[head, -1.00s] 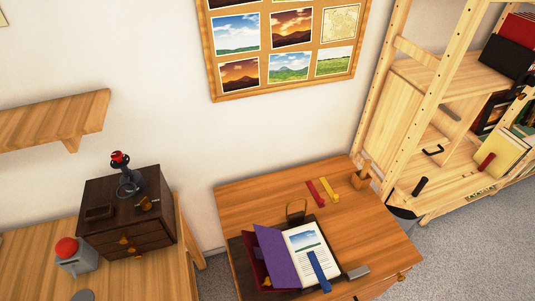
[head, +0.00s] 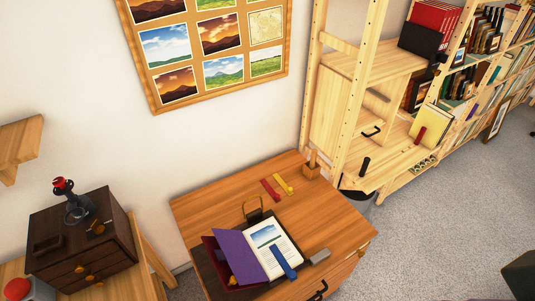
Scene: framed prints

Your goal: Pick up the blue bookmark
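The blue bookmark (head: 283,261) lies across the right-hand page of an open book (head: 265,243) with a purple inside cover (head: 239,256). The bookmark slants down to the right, over the lower part of the page. The book lies on a dark mat (head: 205,270) on the wooden desk (head: 334,224). A red bookmark (head: 270,190) and a yellow bookmark (head: 284,184) lie side by side at the back of the desk. Neither of my grippers shows in the head view.
A grey block (head: 319,256) lies right of the book, and a dark metal bookend-like frame (head: 254,208) stands behind it. A small wooden holder (head: 312,166) is at the back corner. A dark drawer cabinet (head: 83,240) stands left; wooden shelves (head: 349,90) stand right. The desk's right side is clear.

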